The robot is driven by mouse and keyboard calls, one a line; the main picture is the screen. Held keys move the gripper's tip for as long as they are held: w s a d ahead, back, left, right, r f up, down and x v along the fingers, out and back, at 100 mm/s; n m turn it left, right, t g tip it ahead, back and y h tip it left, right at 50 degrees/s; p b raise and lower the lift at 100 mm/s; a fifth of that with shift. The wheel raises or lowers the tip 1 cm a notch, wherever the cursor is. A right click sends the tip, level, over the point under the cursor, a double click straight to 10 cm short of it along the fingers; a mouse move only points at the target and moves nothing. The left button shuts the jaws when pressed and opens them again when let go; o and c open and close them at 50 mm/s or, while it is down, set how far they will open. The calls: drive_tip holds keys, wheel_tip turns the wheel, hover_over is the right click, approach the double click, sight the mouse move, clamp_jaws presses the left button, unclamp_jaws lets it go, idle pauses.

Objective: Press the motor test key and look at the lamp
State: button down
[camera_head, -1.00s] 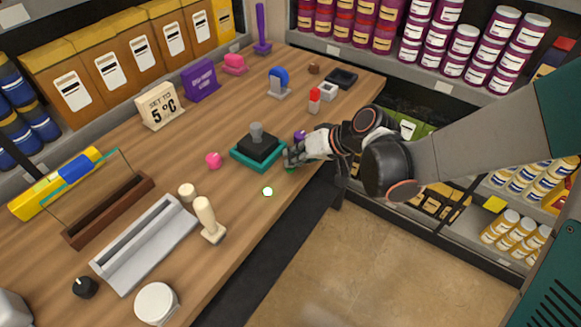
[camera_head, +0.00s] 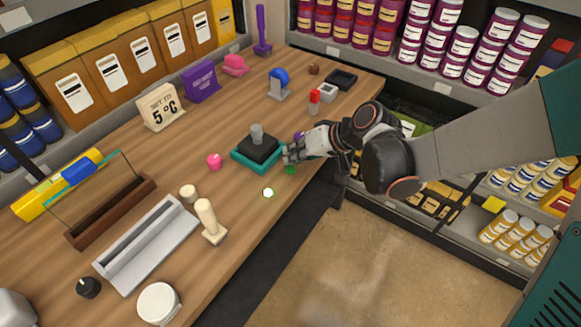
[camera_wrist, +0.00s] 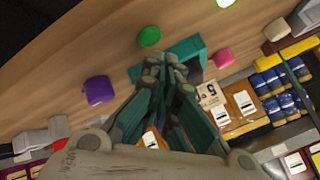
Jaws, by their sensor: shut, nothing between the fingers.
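My gripper (camera_head: 290,156) is shut and empty, at the right side of a vacuum pump with a teal base (camera_head: 243,157), black block and grey knob. A small green button (camera_head: 290,170) lies just in front of the fingertips. It also shows in the wrist view (camera_wrist: 149,36), apart from the fingers (camera_wrist: 165,62). A round disc, bright white with a green rim (camera_head: 268,192), sits near the table's front edge; I cannot tell for certain that it is the lamp. It shows at the top of the wrist view (camera_wrist: 225,2). No label marks the motor test key.
A purple piece (camera_wrist: 99,90) and a pink knob (camera_head: 215,161) flank the pump. A cream lever (camera_head: 208,220), grey tray (camera_head: 150,248) and "SET TO 5 °C" sign (camera_head: 160,107) stand farther left. A red-topped piece (camera_head: 314,98) stands behind my gripper.

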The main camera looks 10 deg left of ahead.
sight(293, 166)
drive_tip(key=shift+r, duration=0.1)
drive_tip(key=shift+r+p, duration=1.9)
drive_tip(key=shift+r, duration=0.6)
drive_tip(key=shift+f, duration=0.1)
drive_tip(key=w+d+r+t+h+p, duration=0.1)
drive_tip(key=w+d+r+h, duration=0.15)
drive_tip(key=d, duration=0.45)
drive_tip(key=w+d+r+t+h+p, duration=0.1)
drive_tip(key=w+d+r, duration=0.15)
drive_tip(key=d, duration=0.35)
drive_tip(key=s+d+r+m+t+h+b, duration=0.1)
drive_tip(key=s+d+r+m+h, duration=0.1)
drive_tip(key=s+d, duration=0.7)
drive_tip(key=s+d+r+m+t+h+b, duration=0.1)
drive_tip(key=s+d+r+m+h, duration=0.2)
drive_tip(key=s+d, duration=0.5)
drive_tip(key=s, duration=0.3)
drive_tip(key=shift+d+r+m+t, duration=0.15)
drive_tip(key=shift+d+m+t, duration=0.15)
drive_tip(key=shift+d, duration=0.05)
